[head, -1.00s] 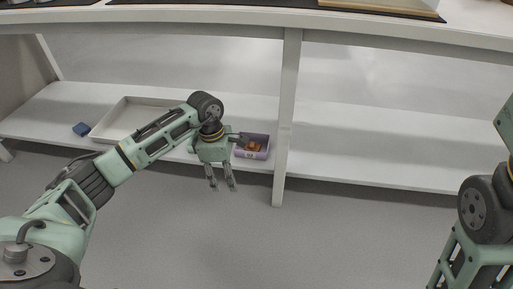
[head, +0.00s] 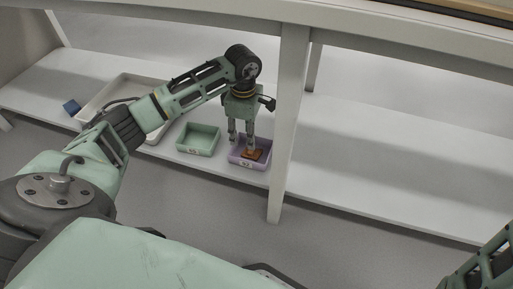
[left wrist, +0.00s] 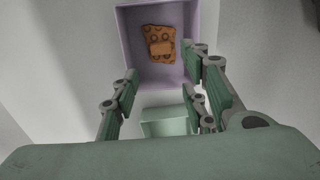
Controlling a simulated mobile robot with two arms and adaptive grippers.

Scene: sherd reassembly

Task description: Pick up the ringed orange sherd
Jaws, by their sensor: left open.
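Orange sherds lie in a purple bin (head: 263,165) on the low shelf. In the left wrist view, a brown-orange sherd with dark ring marks (left wrist: 152,34) lies on the floor of the bin (left wrist: 187,14). A smaller, plainer orange piece (left wrist: 161,48) lies on or against it. In the head view the orange patch (head: 254,155) shows at the fingertips. My left gripper (head: 241,141) points down over the bin, open, with nothing seen between its fingers (left wrist: 164,76). My right gripper is out of view.
A green bin (head: 198,139) stands left of the purple one; it also shows in the left wrist view (left wrist: 167,122). A white tray (head: 92,102) and a blue block (head: 71,107) lie farther left. A white post (head: 288,110) rises just right of the purple bin. The right shelf is clear.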

